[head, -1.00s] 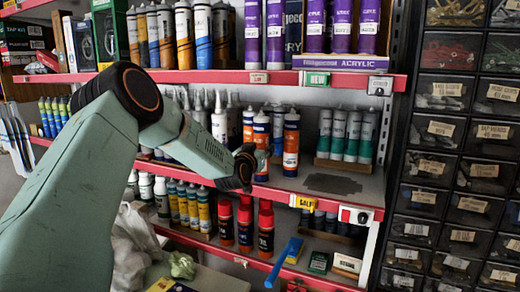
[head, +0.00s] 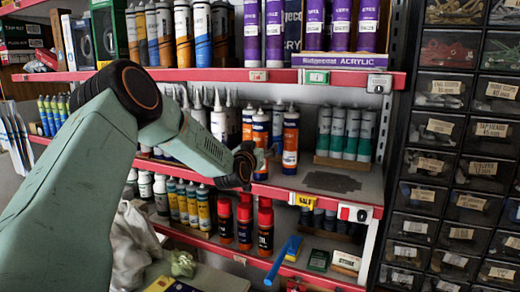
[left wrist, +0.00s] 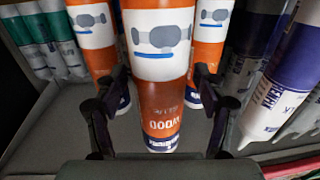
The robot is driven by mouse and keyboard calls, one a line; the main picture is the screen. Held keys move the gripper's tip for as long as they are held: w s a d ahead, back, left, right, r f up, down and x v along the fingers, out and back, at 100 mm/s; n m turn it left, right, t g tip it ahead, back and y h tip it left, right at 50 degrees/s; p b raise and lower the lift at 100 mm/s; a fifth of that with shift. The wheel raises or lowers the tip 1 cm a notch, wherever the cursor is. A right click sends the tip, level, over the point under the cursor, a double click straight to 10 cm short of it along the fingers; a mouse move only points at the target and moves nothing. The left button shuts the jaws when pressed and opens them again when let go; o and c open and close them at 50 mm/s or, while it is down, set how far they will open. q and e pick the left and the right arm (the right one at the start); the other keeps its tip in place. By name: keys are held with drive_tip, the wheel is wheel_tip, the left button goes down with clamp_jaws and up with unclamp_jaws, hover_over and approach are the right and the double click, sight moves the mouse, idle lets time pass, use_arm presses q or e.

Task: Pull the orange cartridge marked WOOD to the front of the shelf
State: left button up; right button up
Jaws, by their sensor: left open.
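In the left wrist view, the orange and white cartridge marked WOOD (left wrist: 162,95) stands between the fingers of my left gripper (left wrist: 158,112). Its lettering appears upside down there. The two dark fingers are apart, one on each side of it. I cannot tell whether either touches it. In the head view, my left gripper (head: 258,163) is at the middle shelf, beside a group of orange, white and blue cartridges (head: 291,140). The WOOD marking cannot be read there, and the gripper hides part of the group. My right gripper is not in view.
Orange-labelled cartridges (left wrist: 92,35) stand close behind on both sides in the left wrist view. A white and blue tube (left wrist: 270,92) is at the right. In the head view, green and white cartridges (head: 352,135) stand right of the group, with a bare dark patch (head: 331,182) in front.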

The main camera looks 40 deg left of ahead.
use_arm(q)
drive_tip(key=v, duration=1.2)
drive_tip(key=shift+w+f, duration=0.1)
idle(0.6)
